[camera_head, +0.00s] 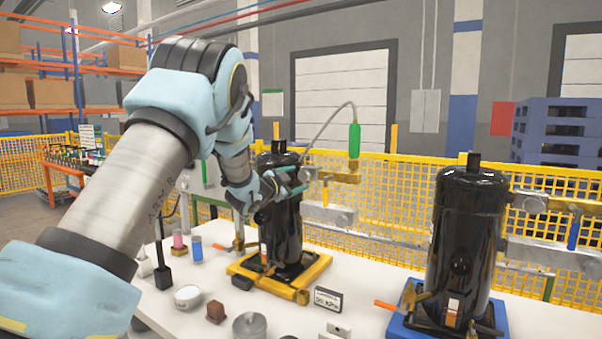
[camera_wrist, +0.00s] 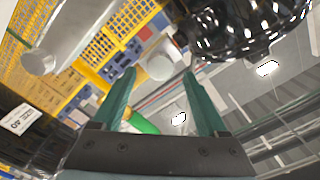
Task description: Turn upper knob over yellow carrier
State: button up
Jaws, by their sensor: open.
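A black compressor (camera_head: 283,225) stands upright on the yellow carrier (camera_head: 307,285) on the white table. The upper knob (camera_head: 311,173) is small and partly hidden by my gripper (camera_head: 303,180) in the head view. In the wrist view a pale round knob (camera_wrist: 160,62) shows just beyond and between the fingertips of my gripper (camera_wrist: 161,76). The fingers are spread and hold nothing. Whether they touch the knob I cannot tell.
A lower grey knob (camera_head: 345,218) sits on a metal bar below the valve. A second black compressor (camera_head: 465,235) stands on a blue carrier (camera_head: 400,330) at the right. Small parts lie on the front of the white table (camera_head: 360,310). A yellow mesh fence (camera_head: 400,205) runs behind.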

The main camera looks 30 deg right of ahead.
aim_at(303, 176)
jog(key=shift+p+x, duration=0.45)
jog(key=shift+x, duration=1.25)
grip_shut()
